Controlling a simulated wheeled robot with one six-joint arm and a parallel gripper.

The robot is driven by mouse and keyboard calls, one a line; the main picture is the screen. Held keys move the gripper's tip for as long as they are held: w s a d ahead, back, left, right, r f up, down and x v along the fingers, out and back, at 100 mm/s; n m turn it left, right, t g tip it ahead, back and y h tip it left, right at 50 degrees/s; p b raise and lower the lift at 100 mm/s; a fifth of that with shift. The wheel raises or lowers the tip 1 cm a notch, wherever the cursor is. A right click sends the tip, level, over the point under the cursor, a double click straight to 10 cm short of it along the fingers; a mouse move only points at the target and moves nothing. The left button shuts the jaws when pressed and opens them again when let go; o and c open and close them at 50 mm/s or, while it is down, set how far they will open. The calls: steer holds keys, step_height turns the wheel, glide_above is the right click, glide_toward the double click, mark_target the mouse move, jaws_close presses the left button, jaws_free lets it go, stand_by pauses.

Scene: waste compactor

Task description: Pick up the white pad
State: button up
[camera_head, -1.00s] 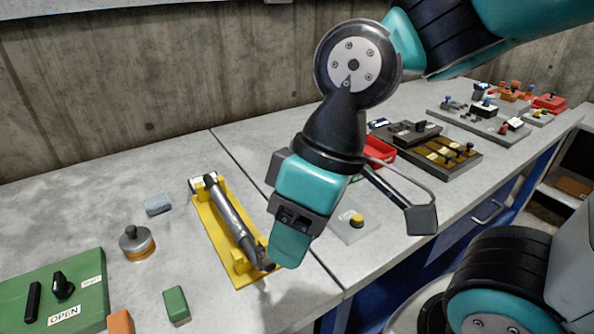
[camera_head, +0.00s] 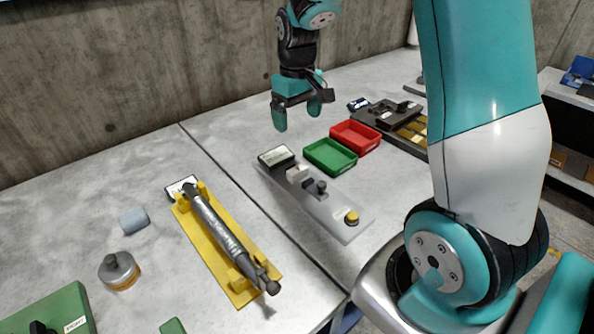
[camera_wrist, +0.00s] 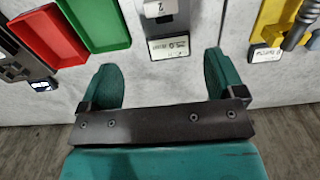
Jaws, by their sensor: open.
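A small white block (camera_head: 297,173), the only white pad-like piece I make out, sits on a grey fixture plate (camera_head: 340,225) near the plate's black label. In the wrist view the white block (camera_wrist: 160,8) is cut off by the top edge, beyond the label (camera_wrist: 169,49). My gripper (camera_head: 298,115) is open and empty, pointing down behind the plate on the wall side. In the wrist view my gripper (camera_wrist: 162,78) has its two teal fingers wide apart, with the label between and beyond them. The gripper does not touch the block.
Green (camera_head: 330,156) and red (camera_head: 355,136) trays stand right of the plate. A yellow cradle (camera_head: 240,291) holding a grey cylinder (camera_head: 222,234) lies left. A grey-blue block (camera_head: 134,220) and a round knobbed weight (camera_head: 118,270) lie farther left. The concrete wall is behind.

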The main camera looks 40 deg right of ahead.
glide_above(299, 170)
steer(key=f, duration=0.9)
steer(key=shift+w+f+p, duration=0.35)
steer(key=shift+f+p, duration=0.05)
steer(key=shift+s+f+p, duration=0.15)
steer(key=shift+f+p, duration=0.15)
steer(key=shift+f, duration=1.1)
steer(key=shift+s+f+p, duration=0.15)
steer(key=shift+f+p, duration=0.15)
steer(key=shift+f, duration=1.05)
steer(key=shift+c, duration=0.4)
steer(key=c, duration=1)
